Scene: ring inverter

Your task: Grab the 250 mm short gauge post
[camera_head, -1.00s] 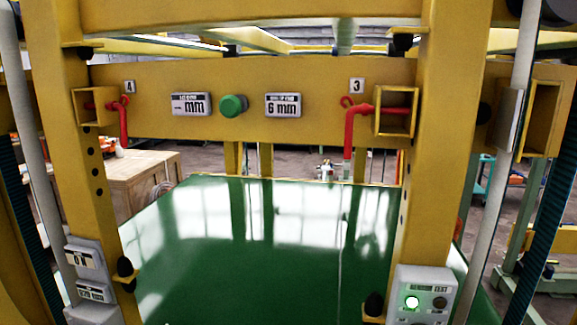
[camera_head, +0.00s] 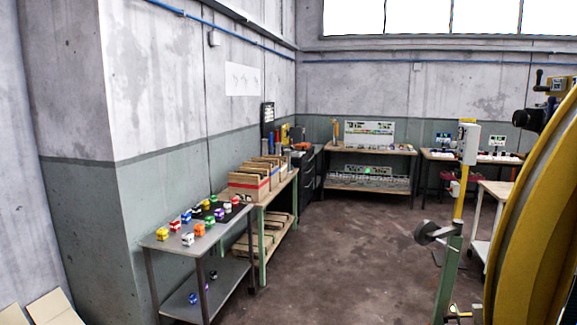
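I cannot make out a 250 mm short gauge post in the head view. Workbenches with small items stand along the walls, but the items are too small to tell apart. The back bench (camera_head: 377,148) has a panel of small parts above it. Neither of my grippers is in view.
A grey metal cart (camera_head: 188,247) with several small coloured blocks stands by the left wall. Behind it is a bench with cardboard boxes (camera_head: 248,183). A yellow curved machine part (camera_head: 535,215) and a green post (camera_head: 447,275) stand at the right. The brown floor (camera_head: 345,250) between is clear.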

